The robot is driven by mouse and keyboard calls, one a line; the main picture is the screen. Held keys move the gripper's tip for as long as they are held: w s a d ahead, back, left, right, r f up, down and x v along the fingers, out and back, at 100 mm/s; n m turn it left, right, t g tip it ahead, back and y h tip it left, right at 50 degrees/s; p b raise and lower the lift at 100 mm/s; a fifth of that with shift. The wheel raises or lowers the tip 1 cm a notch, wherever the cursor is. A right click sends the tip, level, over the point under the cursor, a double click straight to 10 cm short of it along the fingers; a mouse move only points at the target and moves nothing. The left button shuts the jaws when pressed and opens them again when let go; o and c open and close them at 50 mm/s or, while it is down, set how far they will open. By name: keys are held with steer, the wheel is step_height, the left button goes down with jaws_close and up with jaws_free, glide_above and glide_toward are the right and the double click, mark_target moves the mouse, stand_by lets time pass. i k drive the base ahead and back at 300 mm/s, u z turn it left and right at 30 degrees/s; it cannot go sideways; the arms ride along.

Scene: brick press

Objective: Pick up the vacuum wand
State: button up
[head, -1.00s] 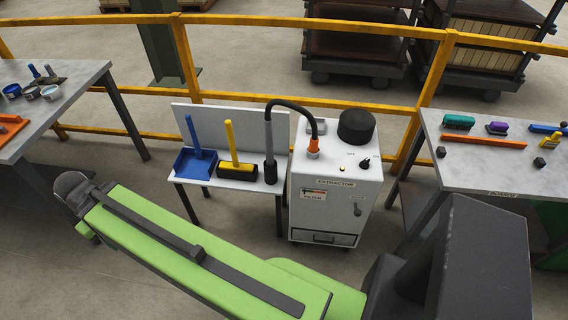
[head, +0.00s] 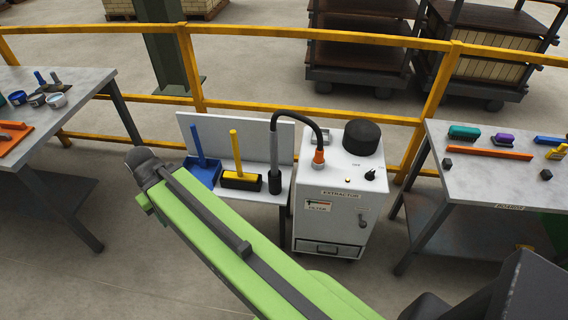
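The vacuum wand (head: 274,155) is a grey tube with a dark nozzle. It stands upright at the right end of the small white table (head: 268,199). A black hose (head: 299,114) arcs from its top to an orange fitting (head: 318,157) on the white extractor (head: 335,189). My green arm reaches from the lower right towards the upper left, ending left of the small table. My gripper's fingers do not show clearly at the arm's dark end, so whether it is open or shut cannot be seen. The wand is apart from my arm.
A blue dustpan (head: 203,170) and a yellow-handled brush (head: 241,180) stand left of the wand. Grey workbenches stand left (head: 84,88) and right (head: 487,172), with tools on them. A yellow railing (head: 360,113) runs behind. Open floor lies at the lower left.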

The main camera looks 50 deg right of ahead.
mark_target(272, 136)
steer(key=z, duration=0.1)
steer(key=i, duration=1)
steer(key=u, duration=0.05)
